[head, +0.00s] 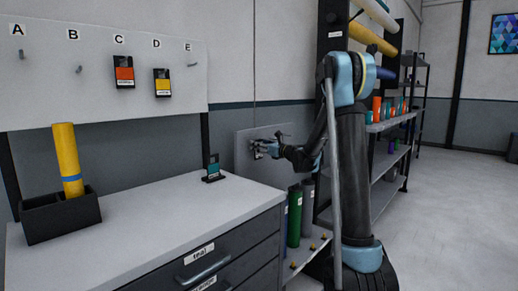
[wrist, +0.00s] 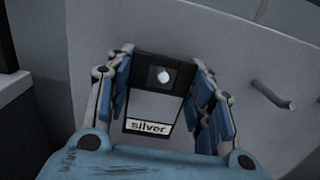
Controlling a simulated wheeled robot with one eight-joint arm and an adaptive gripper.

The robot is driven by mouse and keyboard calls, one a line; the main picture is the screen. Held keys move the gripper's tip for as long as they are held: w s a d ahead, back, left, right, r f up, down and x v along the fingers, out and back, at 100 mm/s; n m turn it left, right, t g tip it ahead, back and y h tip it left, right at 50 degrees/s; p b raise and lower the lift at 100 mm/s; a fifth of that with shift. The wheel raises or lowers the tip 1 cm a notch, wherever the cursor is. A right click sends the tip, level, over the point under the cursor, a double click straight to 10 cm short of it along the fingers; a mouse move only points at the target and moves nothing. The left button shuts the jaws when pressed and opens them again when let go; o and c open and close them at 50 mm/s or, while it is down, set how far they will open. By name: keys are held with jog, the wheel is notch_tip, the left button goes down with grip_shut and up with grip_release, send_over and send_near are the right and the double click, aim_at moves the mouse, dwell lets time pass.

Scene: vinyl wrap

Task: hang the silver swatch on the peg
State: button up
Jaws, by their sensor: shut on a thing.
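The silver swatch (wrist: 150,105) is a card with a dark top, a round hole and a label reading "silver". My gripper (wrist: 163,75) is shut on it, with a blue-padded finger at each side edge. In the head view my gripper (head: 268,148) is at a grey panel (head: 243,155) beyond the counter's right end. The swatch faces this panel in the wrist view. A pale round spot shows in its hole; I cannot tell whether it is a peg end. A bare peg (wrist: 275,97) sticks out to the right of the swatch.
A lettered board (head: 60,90) holds an orange swatch (head: 124,72) at C and a yellow swatch (head: 162,83) at D; the other pegs are bare. A teal swatch (head: 213,168) stands on the counter (head: 160,215). Upright rolls (head: 294,215) stand below the panel.

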jog(key=o, duration=1.1)
